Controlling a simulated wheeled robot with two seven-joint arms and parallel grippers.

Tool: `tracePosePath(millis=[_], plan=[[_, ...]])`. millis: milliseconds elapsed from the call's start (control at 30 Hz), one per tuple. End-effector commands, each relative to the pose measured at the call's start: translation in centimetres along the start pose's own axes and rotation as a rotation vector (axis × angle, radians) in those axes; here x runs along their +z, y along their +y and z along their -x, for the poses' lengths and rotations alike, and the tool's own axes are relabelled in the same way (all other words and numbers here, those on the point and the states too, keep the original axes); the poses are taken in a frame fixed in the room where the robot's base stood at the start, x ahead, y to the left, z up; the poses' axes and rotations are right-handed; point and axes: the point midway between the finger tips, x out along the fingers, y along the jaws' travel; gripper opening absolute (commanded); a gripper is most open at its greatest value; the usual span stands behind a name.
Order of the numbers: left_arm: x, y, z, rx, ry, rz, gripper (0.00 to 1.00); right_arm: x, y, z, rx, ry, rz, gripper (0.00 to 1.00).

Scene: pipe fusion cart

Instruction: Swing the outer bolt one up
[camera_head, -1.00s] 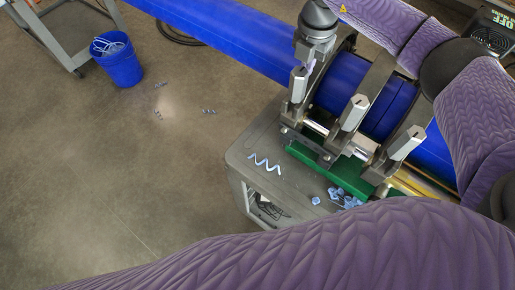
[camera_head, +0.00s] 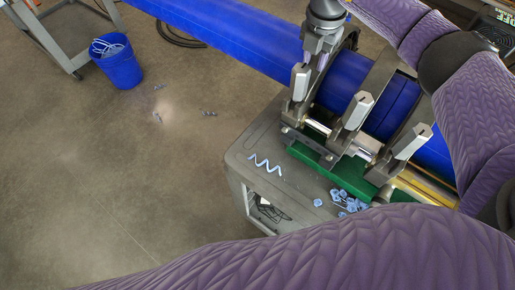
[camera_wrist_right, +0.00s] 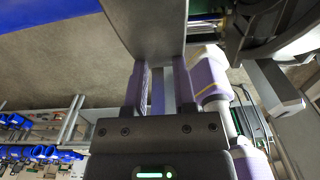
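Three grey upright bolts with pale block ends stand along the pipe clamp: the left one (camera_head: 299,82), the middle one (camera_head: 357,110) and the right one (camera_head: 411,142). Which is the outer one is not marked. My right gripper (camera_head: 317,60) points down just behind the left bolt's top, close to it; contact cannot be told. In the right wrist view my right gripper's two fingers (camera_wrist_right: 162,80) stand apart with a gap between them. A broad grey part (camera_wrist_right: 150,25) covers their tips. My left gripper is out of view; only my left arm shows.
A blue pipe (camera_head: 225,38) runs through the clamp, above a green base (camera_head: 318,160). Blue shavings (camera_head: 348,199) and a pale spiral (camera_head: 266,164) lie on the grey cart (camera_head: 246,148). A blue bucket (camera_head: 118,64) stands on the floor at left.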

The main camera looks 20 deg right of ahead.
Motion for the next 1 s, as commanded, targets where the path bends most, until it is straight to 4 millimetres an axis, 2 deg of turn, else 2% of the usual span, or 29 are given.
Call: tracePosePath(millis=[33, 200, 300, 567, 1000], plan=[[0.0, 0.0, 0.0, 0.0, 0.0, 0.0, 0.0, 0.0, 0.0, 0.0, 0.0, 0.0, 0.0, 0.46], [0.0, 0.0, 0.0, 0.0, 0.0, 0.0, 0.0, 0.0, 0.0, 0.0, 0.0, 0.0, 0.0, 0.82], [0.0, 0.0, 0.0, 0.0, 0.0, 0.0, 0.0, 0.0, 0.0, 0.0, 0.0, 0.0, 0.0, 1.0], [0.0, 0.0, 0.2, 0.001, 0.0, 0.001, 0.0, 0.0, 0.0, 0.2, 0.0, 0.0, 0.0, 1.0], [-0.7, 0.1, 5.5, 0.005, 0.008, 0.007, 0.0, 0.0, 0.0, 6.3, 0.001, -0.001, 0.0, 1.0]])
